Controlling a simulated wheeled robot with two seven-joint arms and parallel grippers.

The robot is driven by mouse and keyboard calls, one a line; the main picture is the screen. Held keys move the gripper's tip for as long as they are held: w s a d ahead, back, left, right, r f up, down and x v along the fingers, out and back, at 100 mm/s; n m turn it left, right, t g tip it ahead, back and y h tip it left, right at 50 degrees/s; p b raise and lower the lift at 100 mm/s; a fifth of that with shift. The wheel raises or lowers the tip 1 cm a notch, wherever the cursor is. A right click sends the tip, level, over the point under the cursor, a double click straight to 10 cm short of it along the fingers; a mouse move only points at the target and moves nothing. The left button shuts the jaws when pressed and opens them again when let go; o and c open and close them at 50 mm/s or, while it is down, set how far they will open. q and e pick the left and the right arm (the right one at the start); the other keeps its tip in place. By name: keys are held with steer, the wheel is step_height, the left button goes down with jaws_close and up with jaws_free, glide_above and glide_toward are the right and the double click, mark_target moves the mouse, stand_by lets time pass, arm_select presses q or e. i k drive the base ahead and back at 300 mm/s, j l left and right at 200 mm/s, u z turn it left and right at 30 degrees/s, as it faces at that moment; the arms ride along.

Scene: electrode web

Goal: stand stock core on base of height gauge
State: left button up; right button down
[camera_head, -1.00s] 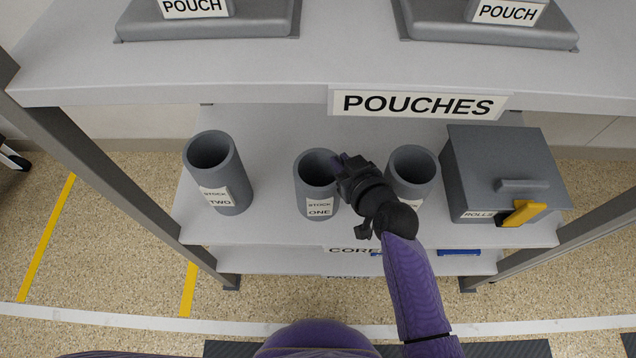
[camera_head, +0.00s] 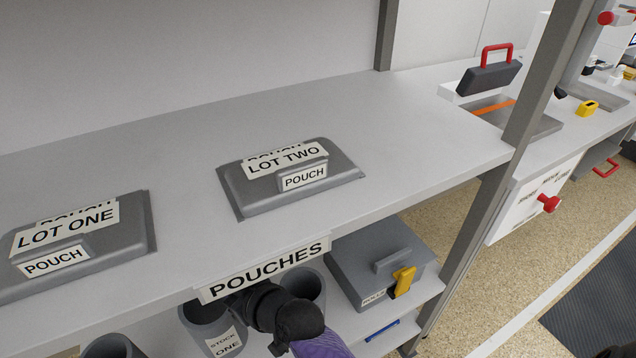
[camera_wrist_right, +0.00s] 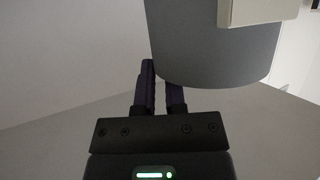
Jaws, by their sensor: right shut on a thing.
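The grey hollow stock core labelled STOCK ONE (camera_head: 203,334) stands upright on the shelf below the POUCHES sign. My right gripper (camera_head: 240,304) is at its right side near the rim, and the sign partly hides the fingers. In the right wrist view, the fingers (camera_wrist_right: 161,88) are close together at the edge of a grey cylinder (camera_wrist_right: 205,45) with a pale label. They are shut on this core. My left gripper is not in view. I cannot make out the height gauge or its base among the bench items at the right.
A second core (camera_head: 308,284) stands right of my gripper, and another (camera_head: 112,348) shows at the bottom left. A grey box with a yellow latch (camera_head: 375,262) is at the shelf's right. The upper shelf holds two pouch trays. A post (camera_head: 530,95) separates the benches.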

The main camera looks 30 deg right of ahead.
mark_target(594, 93)
steer(key=l+u, duration=0.1)
steer(key=u, duration=0.35)
steer(key=k+l+u, duration=0.1)
steer(key=u, duration=0.35)
steer(key=k+u, duration=0.1)
steer(key=u, duration=0.35)
steer(key=k+u, duration=0.1)
steer(key=u, duration=0.35)
steer(key=k+l+u, duration=0.3)
steer(key=k, duration=0.2)
steer(key=k+l+u, duration=0.2)
steer(key=k+u, duration=0.15)
steer(key=k, duration=0.2)
steer(key=k+u, duration=0.3)
steer(key=k, duration=0.25)
steer(key=k+z, duration=0.2)
steer(key=k, duration=0.2)
steer(key=k+l+z, duration=0.2)
steer(key=k, duration=0.15)
steer(key=k+l+z, duration=0.2)
steer(key=k, duration=0.2)
steer(key=z, duration=0.5)
steer(key=k+l+z, duration=0.1)
steer(key=z, duration=0.85)
steer(key=l+z, duration=0.1)
steer(key=z, duration=0.4)
steer(key=k+l+z, duration=0.1)
steer(key=z, duration=0.35)
